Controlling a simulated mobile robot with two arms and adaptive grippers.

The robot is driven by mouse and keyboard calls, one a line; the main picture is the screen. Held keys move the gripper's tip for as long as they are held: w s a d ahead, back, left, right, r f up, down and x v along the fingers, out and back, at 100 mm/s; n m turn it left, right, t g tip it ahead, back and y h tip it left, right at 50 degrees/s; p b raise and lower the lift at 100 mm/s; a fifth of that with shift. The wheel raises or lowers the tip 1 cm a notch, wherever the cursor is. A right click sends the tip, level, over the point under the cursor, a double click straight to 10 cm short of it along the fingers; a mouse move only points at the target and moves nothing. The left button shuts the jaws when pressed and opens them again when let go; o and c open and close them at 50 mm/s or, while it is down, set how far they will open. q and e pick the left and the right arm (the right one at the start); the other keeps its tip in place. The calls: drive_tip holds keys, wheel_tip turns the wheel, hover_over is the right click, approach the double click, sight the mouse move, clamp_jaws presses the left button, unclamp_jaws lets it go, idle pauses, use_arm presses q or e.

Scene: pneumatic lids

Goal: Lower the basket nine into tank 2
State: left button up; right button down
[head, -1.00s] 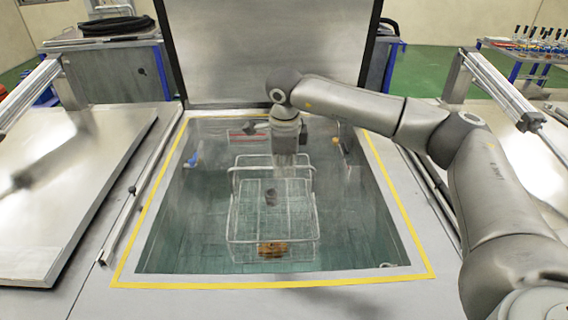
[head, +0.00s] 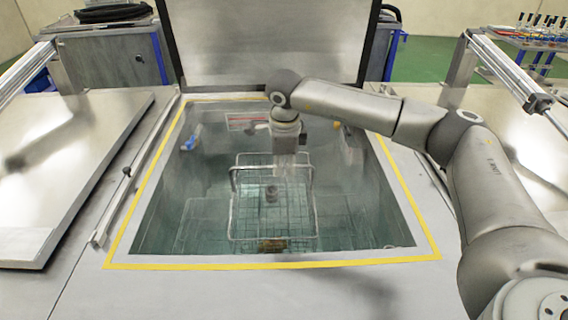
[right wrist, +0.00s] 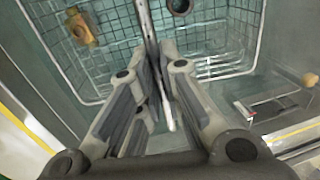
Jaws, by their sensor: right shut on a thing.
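The wire basket (head: 294,218) is inside the open tank (head: 165,215) framed by a yellow border. It looks roughly level, with its lower part dim and greenish, as if under liquid. It holds a brass-coloured part (head: 272,245) and a dark ring-like part (head: 271,193); both also show in the right wrist view, the brass part (right wrist: 82,30) and the ring part (right wrist: 180,6). My right gripper (head: 288,160) points down over the basket. In the right wrist view its fingers (right wrist: 158,68) are shut on the basket's handle bar. The number on the basket cannot be read. My left gripper is not in view.
The tank's raised lid (head: 265,45) stands behind it. Closed metal lids lie to the left (head: 60,170) and right. Pale wire outlines (head: 205,225) show deeper in the tank beside the basket. A table with racks (head: 530,45) stands at back right.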

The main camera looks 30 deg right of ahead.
wheel_tip(320, 180, down, 6)
drive_tip(key=b, duration=0.4)
drive_tip(key=shift+f, duration=0.15)
idle(0.3)
drive_tip(key=shift+f+b, duration=0.75)
drive_tip(key=shift+f, duration=0.15)
idle(0.5)
drive_tip(key=shift+s+a+f+b, duration=0.2)
drive_tip(key=shift+s+f+b, duration=0.1)
drive_tip(key=shift+f+b, duration=0.15)
idle(0.7)
drive_tip(key=c, duration=1.8)
unclamp_jaws()
drive_tip(key=shift+f, duration=0.1)
drive_tip(key=o, duration=0.3)
drive_tip(key=shift+w, duration=0.3)
drive_tip(key=shift+s+d, duration=0.1)
